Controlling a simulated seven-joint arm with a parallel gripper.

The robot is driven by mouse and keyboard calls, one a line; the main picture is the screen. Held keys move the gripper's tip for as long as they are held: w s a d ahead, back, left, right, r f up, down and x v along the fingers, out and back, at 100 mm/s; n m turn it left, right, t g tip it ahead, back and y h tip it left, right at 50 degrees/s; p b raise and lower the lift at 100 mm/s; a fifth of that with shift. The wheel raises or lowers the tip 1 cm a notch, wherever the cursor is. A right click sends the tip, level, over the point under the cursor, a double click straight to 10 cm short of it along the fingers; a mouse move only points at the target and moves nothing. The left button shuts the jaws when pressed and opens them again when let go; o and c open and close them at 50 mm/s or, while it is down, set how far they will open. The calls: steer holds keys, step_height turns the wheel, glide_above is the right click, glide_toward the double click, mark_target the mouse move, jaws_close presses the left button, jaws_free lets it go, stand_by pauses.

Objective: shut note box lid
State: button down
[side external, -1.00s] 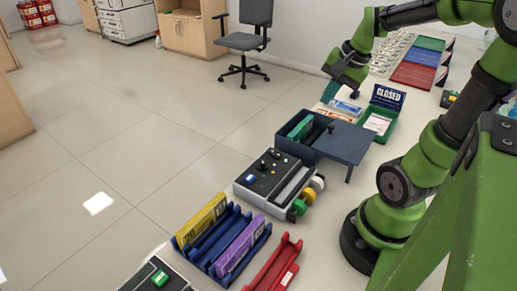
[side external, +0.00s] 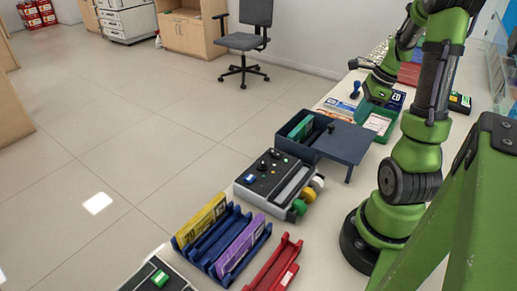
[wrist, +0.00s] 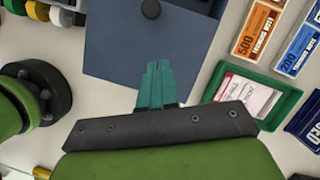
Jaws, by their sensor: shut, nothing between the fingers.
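The note box (side external: 318,121) is dark blue and stands open mid-counter, with green notes (side external: 301,128) showing inside. Its flat blue lid (side external: 345,145) sits off to the right of the opening, with a dark knob (side external: 331,127) on top. In the wrist view the lid (wrist: 120,50) fills the upper middle, its knob (wrist: 150,8) at the top edge. My gripper (wrist: 158,66) is shut and empty; its teal fingertips overlap the lid's near edge in that view. Contact cannot be told. In the side view the fingertips are not clear.
A green tray (wrist: 284,108) with a card lies right of my fingers in the wrist view. Orange (wrist: 257,30) and blue (wrist: 301,48) note packs lie beyond it. A black device (side external: 268,178) with coloured rolls stands in front of the box. Bare counter shows left of my fingers.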

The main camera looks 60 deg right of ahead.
mark_target(334, 133)
steer(key=shift+x, duration=1.05)
steer(key=shift+w+a+f, duration=0.1)
steer(key=shift+w+a, duration=0.2)
steer(key=shift+w, duration=0.3)
steer(key=shift+w+a+f, duration=0.1)
steer(key=shift+w+a, duration=0.2)
steer(key=shift+w, duration=0.25)
steer(key=shift+w+a, duration=0.3)
steer(key=shift+w, duration=0.3)
steer(key=shift+w, duration=0.1)
steer(key=w, duration=1.2)
steer(key=shift+w, duration=0.4)
